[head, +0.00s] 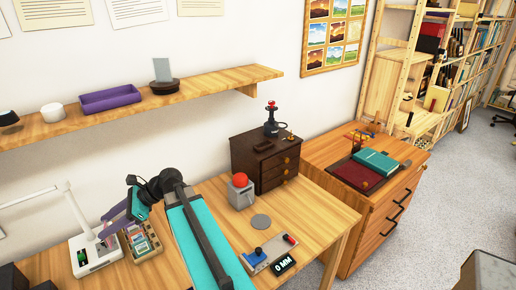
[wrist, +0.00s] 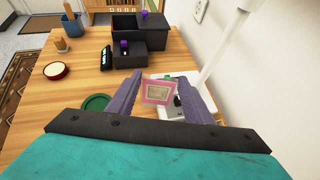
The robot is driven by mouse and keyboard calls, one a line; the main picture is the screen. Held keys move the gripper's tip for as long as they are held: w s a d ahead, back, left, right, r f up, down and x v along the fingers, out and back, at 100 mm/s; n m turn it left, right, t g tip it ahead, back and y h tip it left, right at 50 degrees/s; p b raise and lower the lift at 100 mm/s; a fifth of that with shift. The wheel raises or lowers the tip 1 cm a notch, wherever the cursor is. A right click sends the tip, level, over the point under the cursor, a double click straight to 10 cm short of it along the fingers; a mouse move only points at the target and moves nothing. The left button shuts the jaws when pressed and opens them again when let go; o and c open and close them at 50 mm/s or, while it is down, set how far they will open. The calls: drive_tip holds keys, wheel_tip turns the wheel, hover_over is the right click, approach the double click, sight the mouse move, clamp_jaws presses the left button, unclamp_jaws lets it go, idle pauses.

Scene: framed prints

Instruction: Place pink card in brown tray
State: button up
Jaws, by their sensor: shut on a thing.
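The pink card (wrist: 147,101) shows in the wrist view, upright between the two purple fingers of my gripper (wrist: 157,93), with a pale panel in its middle. My gripper is shut on it. In the head view my gripper (head: 112,222) is over the left part of the desk, between the white lamp base and a small brown tray (head: 153,253) holding several cards. The brown tray is not clearly seen in the wrist view.
The white lamp (head: 84,264) stands close to the left of my gripper. A grey box with a red button (head: 240,190), a dark drawer chest (head: 262,165) and a control panel (head: 268,255) are farther right. A wall shelf (head: 215,88) runs above.

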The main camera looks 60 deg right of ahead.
drive_tip(key=shift+d, duration=0.1)
drive_tip(key=s+d+r+m+t+h+b, duration=0.1)
drive_tip(key=s+d+r+m+t+h, duration=0.2)
drive_tip(key=d, duration=1)
drive_tip(key=d+r+m+t+h+b, duration=0.15)
drive_tip(key=d+r+m+h, duration=0.3)
drive_tip(key=d, duration=0.95)
drive_tip(key=s+d+r+m+h, duration=0.3)
drive_tip(key=s+d, duration=0.3)
drive_tip(key=d, duration=0.4)
drive_tip(key=s+d+r+m+h+b, duration=0.1)
drive_tip(key=s+d+r+m+h, duration=0.2)
drive_tip(key=s+d, duration=0.3)
drive_tip(key=d+r+m, duration=0.1)
drive_tip(key=d, duration=0.2)
drive_tip(key=shift+s+d+r, duration=0.15)
drive_tip(key=shift+d+r, duration=0.25)
drive_tip(key=shift+d, duration=0.1)
drive_tip(key=s+d+f+p, duration=0.1)
drive_tip(key=s+d+p, duration=0.1)
drive_tip(key=d, duration=1.2)
drive_tip(key=shift+d+f, duration=0.15)
drive_tip(key=shift+f, duration=0.05)
drive_tip(key=shift+d, duration=0.1)
